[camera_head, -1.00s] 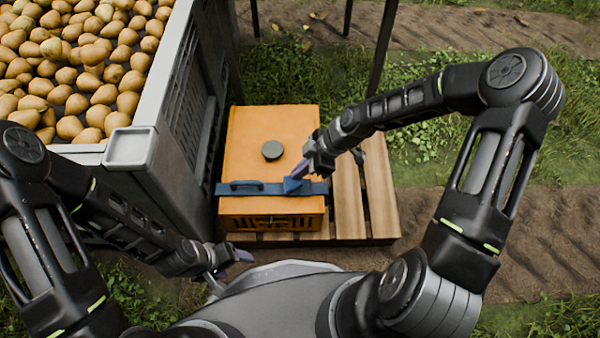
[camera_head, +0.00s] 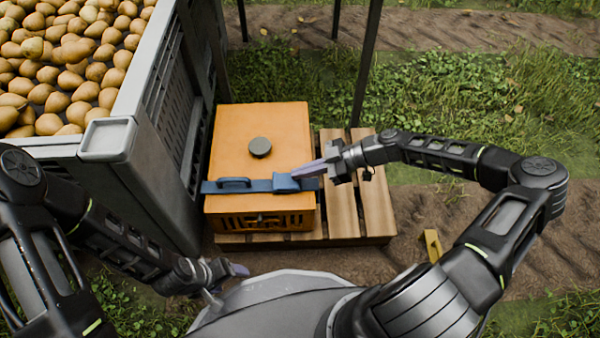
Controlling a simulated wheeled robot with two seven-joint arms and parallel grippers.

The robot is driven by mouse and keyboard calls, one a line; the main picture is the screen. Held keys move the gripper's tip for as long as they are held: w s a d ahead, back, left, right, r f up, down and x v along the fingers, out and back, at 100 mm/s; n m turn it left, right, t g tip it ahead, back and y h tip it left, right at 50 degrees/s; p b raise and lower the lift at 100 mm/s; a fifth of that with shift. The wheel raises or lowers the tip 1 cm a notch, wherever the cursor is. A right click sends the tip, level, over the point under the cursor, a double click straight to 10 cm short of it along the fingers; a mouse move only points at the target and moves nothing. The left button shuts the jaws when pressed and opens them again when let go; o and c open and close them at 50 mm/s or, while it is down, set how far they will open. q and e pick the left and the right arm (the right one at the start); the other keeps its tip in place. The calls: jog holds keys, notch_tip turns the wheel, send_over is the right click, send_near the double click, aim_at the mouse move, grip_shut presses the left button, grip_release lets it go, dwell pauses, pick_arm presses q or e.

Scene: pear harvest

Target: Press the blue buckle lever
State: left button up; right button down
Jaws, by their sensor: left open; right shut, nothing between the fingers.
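An orange box (camera_head: 255,130) with a round dark cap (camera_head: 260,147) sits on a wooden pallet (camera_head: 343,217). A blue strap (camera_head: 250,186) runs across its front top edge, with a blue handle (camera_head: 233,182) at left and the blue buckle lever (camera_head: 286,183) at right. My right gripper (camera_head: 297,172) is shut and empty, its purple fingertips at the lever; I cannot tell whether they touch it. My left gripper (camera_head: 240,270) is open and empty, low in front of the box and apart from it.
A large grey crate (camera_head: 150,160) full of pears (camera_head: 70,60) stands close to the box's left side. Dark posts (camera_head: 366,65) rise behind the pallet. A small yellow object (camera_head: 432,245) lies on the soil at right. Grass and soil lie open to the right.

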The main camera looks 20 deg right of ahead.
pick_arm(q)
jog(key=shift+r, duration=0.15)
pick_arm(e)
jog(key=shift+w+a+r, duration=0.15)
jog(key=shift+a+r, duration=0.1)
jog(key=shift+a, duration=0.5)
